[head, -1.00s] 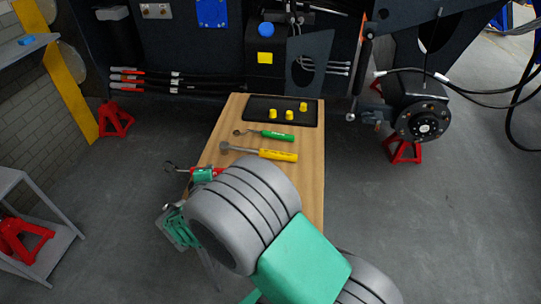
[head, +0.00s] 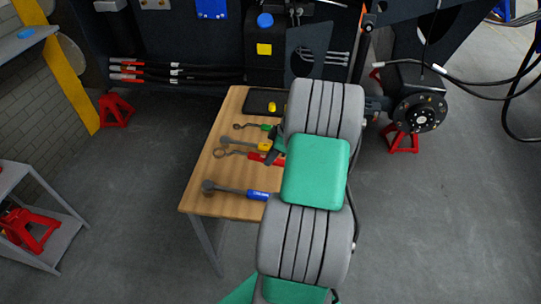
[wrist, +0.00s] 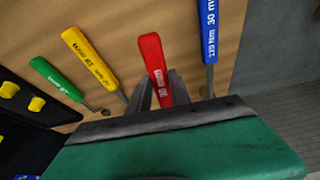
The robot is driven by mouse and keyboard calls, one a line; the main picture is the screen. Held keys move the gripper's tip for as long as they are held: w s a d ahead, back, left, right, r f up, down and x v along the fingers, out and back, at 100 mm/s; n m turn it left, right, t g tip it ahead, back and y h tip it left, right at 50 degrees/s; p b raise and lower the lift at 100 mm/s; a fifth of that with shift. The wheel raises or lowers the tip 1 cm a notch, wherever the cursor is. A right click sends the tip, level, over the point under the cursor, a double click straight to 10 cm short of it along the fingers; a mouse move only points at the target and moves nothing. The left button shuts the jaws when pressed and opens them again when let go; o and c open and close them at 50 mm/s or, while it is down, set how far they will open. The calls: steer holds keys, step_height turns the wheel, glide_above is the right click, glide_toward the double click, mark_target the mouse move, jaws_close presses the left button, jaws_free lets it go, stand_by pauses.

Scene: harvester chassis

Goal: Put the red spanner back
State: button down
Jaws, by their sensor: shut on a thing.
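The red spanner (head: 257,157) is between the yellow-handled tool (head: 264,146) and the blue-handled tool (head: 257,195) over the wooden table (head: 222,180). Its ring end points left and its red handle points right. My gripper (head: 277,150) is shut on the red handle, partly hidden by my arm in the head view. In the wrist view the red spanner (wrist: 153,65) stands between my two grey fingers (wrist: 160,90). I cannot tell whether it touches the table. The green-handled tool (wrist: 52,76) lies beyond the yellow one.
A black tray (head: 257,102) with yellow pieces sits at the table's far end, partly behind my arm. The dark chassis (head: 200,45) stands behind the table. A red stand (head: 116,111) is on the floor at left. The table's near left corner is bare.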

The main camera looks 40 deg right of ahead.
mark_target(279, 160)
steer(key=shift+s+d+r, duration=0.1)
steer(key=shift+r, duration=0.1)
step_height(279, 160, down, 8)
steer(key=b, duration=0.7)
steer(key=c, duration=1.1)
jaws_free()
steer(key=v, duration=0.7)
steer(key=shift+s+r, duration=0.1)
steer(key=shift+r, duration=0.3)
